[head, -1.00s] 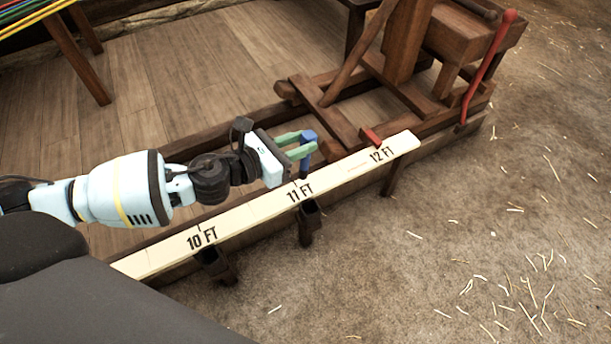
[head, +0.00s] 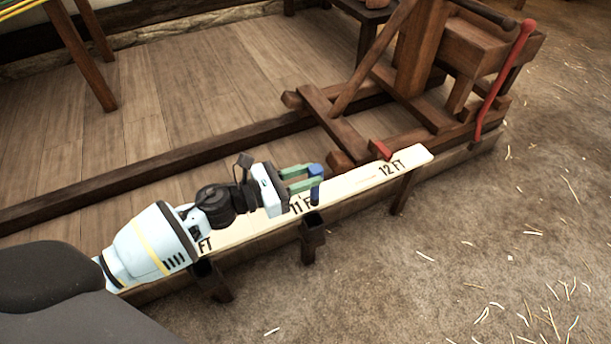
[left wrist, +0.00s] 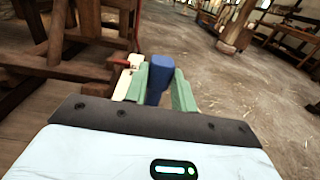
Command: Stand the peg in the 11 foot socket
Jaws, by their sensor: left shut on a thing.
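The blue peg (head: 315,194) is held upright between the green fingers of my left gripper (head: 306,178). Its lower end is near the front edge of the cream board (head: 345,186), by the partly covered 11 FT mark. The 11 foot socket (head: 313,223), a dark open-topped bracket, is on the board's front side just below the peg. The peg looks apart from the socket. In the left wrist view the peg (left wrist: 159,75) sits between the fingers, its lower end hidden. My right gripper is not in view.
Another dark socket (head: 209,278) stands further left, near the 10 FT mark that my arm partly covers. A wooden frame with a red lever (head: 503,80) is at the back right. A red piece (head: 381,150) touches the board near 12 FT. The straw-strewn floor in front is clear.

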